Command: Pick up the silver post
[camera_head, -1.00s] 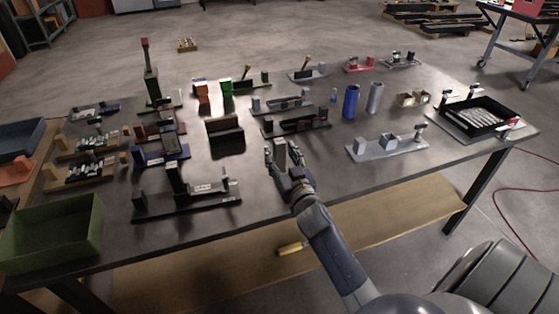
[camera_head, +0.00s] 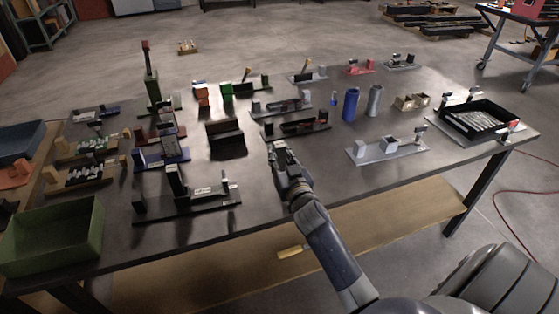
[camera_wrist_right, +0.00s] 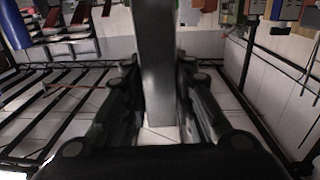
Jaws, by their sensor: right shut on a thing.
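The silver post (camera_wrist_right: 158,70) is a long grey, flat-sided bar in the right wrist view. It runs down from the top edge between the two dark fingers of my right gripper (camera_wrist_right: 157,85), which is shut on it. In the head view my right gripper (camera_head: 277,149) is over the middle front part of the dark table (camera_head: 330,182). The post is hard to tell from the fingers there. My left gripper is in neither view.
A black block fixture (camera_head: 226,139) stands just left of my right gripper. A dark rail fixture (camera_head: 297,126) lies behind it, and a grey fixture (camera_head: 388,150) sits to the right. A green bin (camera_head: 52,235) is at the front left, a black tray (camera_head: 480,118) at the right.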

